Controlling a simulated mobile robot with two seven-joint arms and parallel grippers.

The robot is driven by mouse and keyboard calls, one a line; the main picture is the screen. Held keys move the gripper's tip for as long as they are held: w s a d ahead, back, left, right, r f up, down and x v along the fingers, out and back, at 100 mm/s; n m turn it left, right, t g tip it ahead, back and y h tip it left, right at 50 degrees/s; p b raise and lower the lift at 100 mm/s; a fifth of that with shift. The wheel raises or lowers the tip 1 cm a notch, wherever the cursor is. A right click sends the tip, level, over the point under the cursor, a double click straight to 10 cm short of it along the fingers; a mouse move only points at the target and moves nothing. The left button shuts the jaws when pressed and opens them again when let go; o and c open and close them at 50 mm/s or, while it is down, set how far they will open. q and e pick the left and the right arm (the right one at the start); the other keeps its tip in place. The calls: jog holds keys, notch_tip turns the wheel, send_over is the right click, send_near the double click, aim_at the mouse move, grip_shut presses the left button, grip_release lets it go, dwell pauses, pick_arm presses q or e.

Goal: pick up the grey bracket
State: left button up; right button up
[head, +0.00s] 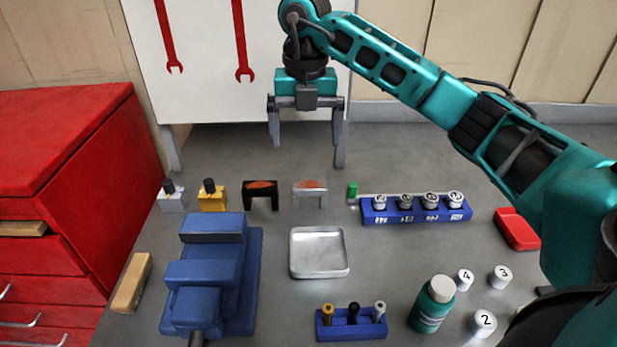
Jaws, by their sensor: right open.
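The grey bracket (310,195) stands upright on the grey surface, near the middle of the head view. It is a small arch with a reddish-brown patch on its top. A black bracket (261,194) of like shape stands to its left, apart from it. My right gripper (306,155) points down, its two fingers spread wide with nothing between them. In the picture it is just above the grey bracket, not touching it; its exact height and depth are hard to tell. My left gripper is not in view.
A yellow block (212,199) stands left of the brackets. A blue rack (416,209) with white-topped pieces lies to the right. A square tray (319,253) and a blue vise (212,280) are in front. A red cabinet (70,180) borders the left.

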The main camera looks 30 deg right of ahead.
send_over(310, 184)
jog(key=f, duration=0.7)
jog(key=shift+w+a+f, duration=0.15)
jog(key=shift+a, duration=0.15)
jog(key=f, duration=0.5)
jog(key=shift+d+f, duration=0.3)
jog(key=c, duration=1.2)
jog(key=shift+r, duration=0.1)
jog(key=shift+c, duration=0.6)
